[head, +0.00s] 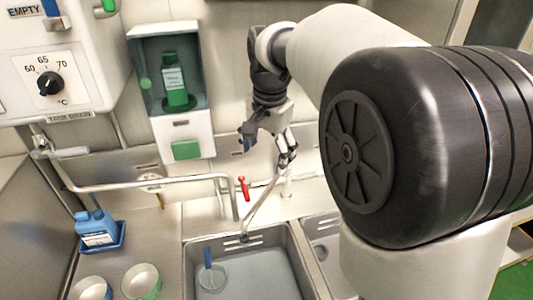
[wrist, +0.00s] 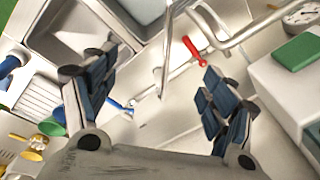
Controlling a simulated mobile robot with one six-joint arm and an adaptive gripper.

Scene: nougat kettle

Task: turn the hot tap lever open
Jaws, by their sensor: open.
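The red tap lever (head: 244,188) stands at the back of the sink, left of and below my gripper (head: 267,150) in the head view. In the wrist view the red lever (wrist: 193,50) lies near the tip of the right-hand finger, with no clear contact. A blue lever (wrist: 120,106) shows between the fingers, nearer the left one. My gripper (wrist: 152,72) is open, with nothing between its pads that I can see it holding. The metal spout (head: 262,208) rises from the back of the sink beside the red lever.
A long pipe (head: 150,184) runs from the left to near the red lever. A blue bottle (head: 97,226) and two bowls stand on the left counter. A dispenser box (head: 202,75) hangs on the wall.

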